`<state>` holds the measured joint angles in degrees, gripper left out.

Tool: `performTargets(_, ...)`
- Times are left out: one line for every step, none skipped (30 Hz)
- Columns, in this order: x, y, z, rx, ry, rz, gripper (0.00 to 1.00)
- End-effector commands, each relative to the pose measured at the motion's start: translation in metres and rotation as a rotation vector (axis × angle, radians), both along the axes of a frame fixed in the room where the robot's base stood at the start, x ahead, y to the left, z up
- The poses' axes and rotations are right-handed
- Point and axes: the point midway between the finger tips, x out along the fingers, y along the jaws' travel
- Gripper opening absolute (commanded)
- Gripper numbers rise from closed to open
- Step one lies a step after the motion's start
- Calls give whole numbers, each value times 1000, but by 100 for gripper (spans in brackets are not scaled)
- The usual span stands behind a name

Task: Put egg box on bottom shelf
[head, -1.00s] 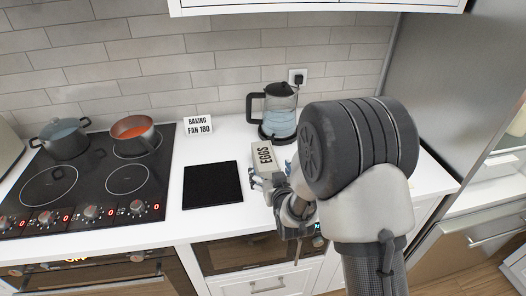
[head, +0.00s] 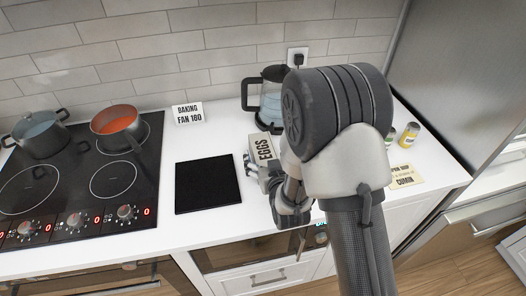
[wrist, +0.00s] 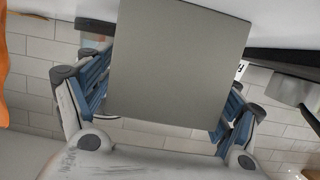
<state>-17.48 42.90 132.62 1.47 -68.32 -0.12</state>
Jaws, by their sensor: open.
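The egg box, a grey box marked EGGS (head: 264,149), is on the counter right of the black mat, mostly hidden behind my arm. In the wrist view its plain grey face (wrist: 180,60) fills the middle. My gripper (wrist: 162,98) is open, with one blue-padded finger on each side of the box. In the head view only part of a finger shows at the box's left side. I cannot tell whether the pads touch the box. No bottom shelf can be made out in these views.
A kettle (head: 268,97) stands behind the box. A yellow-labelled jar (head: 409,135) and a CUMIN card (head: 405,177) are at the right, near the fridge.

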Motion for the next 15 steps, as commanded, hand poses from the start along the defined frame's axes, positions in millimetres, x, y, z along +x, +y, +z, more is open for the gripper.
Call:
performTargets(0, 0, 0, 0, 0, 0, 83)
performTargets(0, 0, 0, 0, 0, 0, 83)
performTargets(0, 0, 0, 0, 0, 0, 83)
performTargets(0, 0, 0, 0, 0, 0, 82)
performTargets(0, 0, 0, 0, 0, 0, 80)
performTargets(0, 0, 0, 0, 0, 0, 77)
performTargets(0, 0, 0, 0, 0, 0, 75)
performTargets(0, 0, 0, 0, 0, 0, 73)
performTargets(0, 0, 0, 0, 0, 0, 71)
performTargets(0, 0, 0, 0, 0, 0, 69)
performTargets(0, 0, 0, 0, 0, 0, 67)
performTargets(0, 0, 0, 0, 0, 0, 64)
performTargets(0, 0, 0, 0, 0, 0, 62)
performTargets(0, 0, 0, 0, 0, 0, 60)
performTargets(0, 0, 0, 0, 0, 0, 57)
